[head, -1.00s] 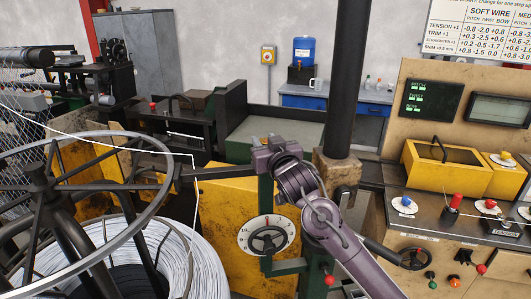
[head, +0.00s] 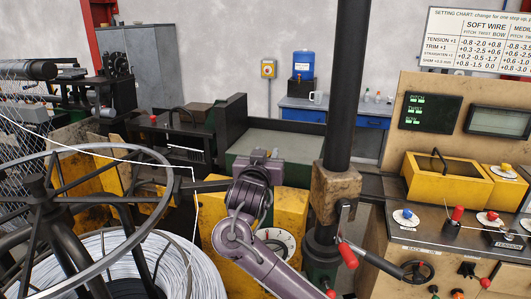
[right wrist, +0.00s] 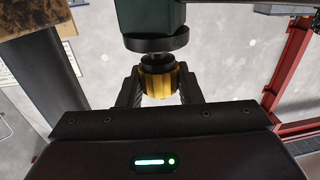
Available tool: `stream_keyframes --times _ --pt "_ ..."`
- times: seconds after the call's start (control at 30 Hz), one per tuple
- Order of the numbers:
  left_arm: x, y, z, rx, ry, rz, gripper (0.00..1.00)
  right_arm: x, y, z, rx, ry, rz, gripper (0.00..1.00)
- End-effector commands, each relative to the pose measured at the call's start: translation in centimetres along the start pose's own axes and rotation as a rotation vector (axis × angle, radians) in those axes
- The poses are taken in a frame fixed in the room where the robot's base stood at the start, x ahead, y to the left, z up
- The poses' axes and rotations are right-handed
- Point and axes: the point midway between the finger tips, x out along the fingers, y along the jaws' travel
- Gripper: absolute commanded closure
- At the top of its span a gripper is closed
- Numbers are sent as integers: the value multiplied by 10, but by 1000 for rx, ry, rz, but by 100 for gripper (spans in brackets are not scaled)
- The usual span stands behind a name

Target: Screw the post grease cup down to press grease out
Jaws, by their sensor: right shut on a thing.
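The post grease cup (right wrist: 158,82) is a ribbed brass-yellow cup in the right wrist view. It sits against a black round fitting at the end of a dark green post (right wrist: 148,14). My right gripper (right wrist: 159,90) is shut on the cup, one finger on each side. In the head view my right gripper (head: 262,158) is in the middle, in front of the yellow machine cabinet, and the cup is hidden there. My left gripper is not in view.
A black column with a worn brown block (head: 336,190) stands just right of my right arm. A large spoked wheel (head: 60,195) and a wire coil (head: 160,255) fill the left. A dial (head: 276,243) is partly behind my arm. A control console (head: 455,225) stands at right.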

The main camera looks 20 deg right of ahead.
Motion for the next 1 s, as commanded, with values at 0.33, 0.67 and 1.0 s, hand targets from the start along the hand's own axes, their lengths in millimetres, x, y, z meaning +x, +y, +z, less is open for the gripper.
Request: stream_keyframes --times 0.33,0.67,1.0 --pt "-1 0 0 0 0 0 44 0 0 0 0 2 7 91" --pt "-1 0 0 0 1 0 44 0 0 -1 1 3 7 48" --pt "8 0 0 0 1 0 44 -17 -2 2 4 3 3 48"
